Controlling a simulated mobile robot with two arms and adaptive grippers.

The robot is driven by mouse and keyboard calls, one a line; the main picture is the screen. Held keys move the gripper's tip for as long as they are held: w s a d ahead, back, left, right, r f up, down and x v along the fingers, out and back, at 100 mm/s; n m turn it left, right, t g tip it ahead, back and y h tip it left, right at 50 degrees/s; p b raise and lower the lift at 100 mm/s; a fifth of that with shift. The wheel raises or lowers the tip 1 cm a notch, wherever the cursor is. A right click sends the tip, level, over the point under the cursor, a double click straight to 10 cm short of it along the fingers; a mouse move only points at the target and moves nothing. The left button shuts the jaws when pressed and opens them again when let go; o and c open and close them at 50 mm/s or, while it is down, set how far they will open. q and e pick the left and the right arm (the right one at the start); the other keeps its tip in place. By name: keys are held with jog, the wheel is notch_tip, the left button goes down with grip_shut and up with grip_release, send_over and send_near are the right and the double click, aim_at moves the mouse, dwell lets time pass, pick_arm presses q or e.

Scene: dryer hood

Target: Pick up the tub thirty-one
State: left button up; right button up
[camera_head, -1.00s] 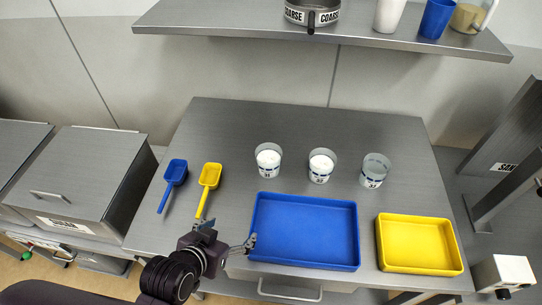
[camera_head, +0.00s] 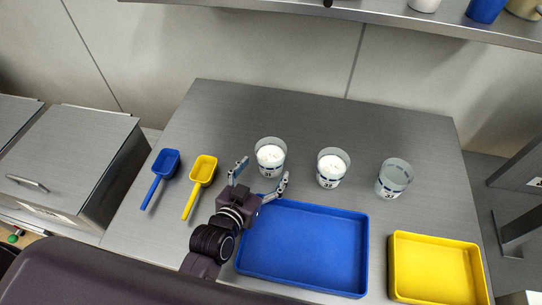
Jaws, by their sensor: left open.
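Three clear tubs with blue-and-white labels stand upright in a row on the steel table. The left tub (camera_head: 270,157) holds white material, and its small label seems to read 31. The middle tub (camera_head: 332,168) also holds white material; the right tub (camera_head: 394,179) looks empty or nearly so. Their numbers are too small to read surely. My left gripper (camera_head: 262,174) is open and empty, just in front of the left tub. Its fingers point toward that tub, one to each side; I cannot tell whether they touch it. My right gripper is not in view.
A blue tray (camera_head: 305,245) lies right of my left gripper, and a yellow tray (camera_head: 437,268) is at the front right. A blue scoop (camera_head: 166,165) and a yellow scoop (camera_head: 203,171) lie at left. A shelf (camera_head: 400,17) hangs above the back.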

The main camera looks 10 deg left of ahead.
aim_at(265, 170)
pick_arm(q)
jog(key=x, duration=0.3)
jog(key=shift+w+p, duration=0.15)
jog(key=shift+p, duration=0.15)
jog(key=shift+w+f, duration=0.1)
jog(key=shift+f, duration=0.05)
jog(key=shift+c, duration=0.9)
jog(key=c, duration=1.3)
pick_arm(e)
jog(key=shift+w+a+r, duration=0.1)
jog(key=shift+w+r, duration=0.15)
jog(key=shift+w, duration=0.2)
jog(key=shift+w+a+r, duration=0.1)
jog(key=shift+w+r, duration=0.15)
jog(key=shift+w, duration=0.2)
